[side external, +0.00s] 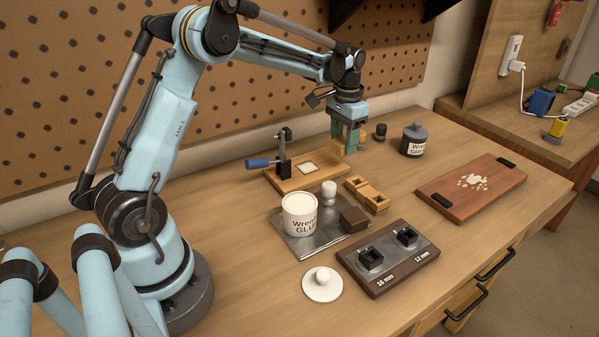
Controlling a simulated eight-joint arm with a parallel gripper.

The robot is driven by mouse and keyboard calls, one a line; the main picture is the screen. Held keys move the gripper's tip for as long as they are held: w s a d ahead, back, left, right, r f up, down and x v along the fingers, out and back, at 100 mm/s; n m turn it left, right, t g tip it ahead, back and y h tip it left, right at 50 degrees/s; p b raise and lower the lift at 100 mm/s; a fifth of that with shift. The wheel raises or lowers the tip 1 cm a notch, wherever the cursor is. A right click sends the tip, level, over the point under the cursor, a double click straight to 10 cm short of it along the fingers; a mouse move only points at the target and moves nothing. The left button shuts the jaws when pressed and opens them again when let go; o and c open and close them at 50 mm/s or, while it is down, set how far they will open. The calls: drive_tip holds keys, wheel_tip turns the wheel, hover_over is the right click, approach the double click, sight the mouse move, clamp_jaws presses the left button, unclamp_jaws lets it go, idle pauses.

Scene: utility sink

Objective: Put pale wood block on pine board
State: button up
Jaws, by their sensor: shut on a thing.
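My gripper (347,138) points down at the far right end of the pine board, its green fingers shut on the pale wood block. The fingers hide most of the block; a tan wood piece shows at their tips, and I cannot tell how much of it is block and how much is board. I also cannot tell whether the block touches the board.
A white glue tub (300,214), a small white jar (328,192) and a brown block (354,219) stand on a metal tray (312,244). A slotted wood piece (366,195) lies right of them. A dark jar (414,140) and a red-brown board (490,174) are farther right.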

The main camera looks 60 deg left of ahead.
drive_tip(key=s+d+r, duration=0.2)
drive_tip(key=d+r, duration=0.3)
drive_tip(key=d, duration=0.3)
hover_over(308, 167)
wheel_tip(308, 167, down, 6)
drive_tip(key=shift+f, duration=2.05)
drive_tip(key=shift+f, duration=0.15)
drive_tip(key=o, duration=1.3)
drive_tip(key=shift+o, duration=0.2)
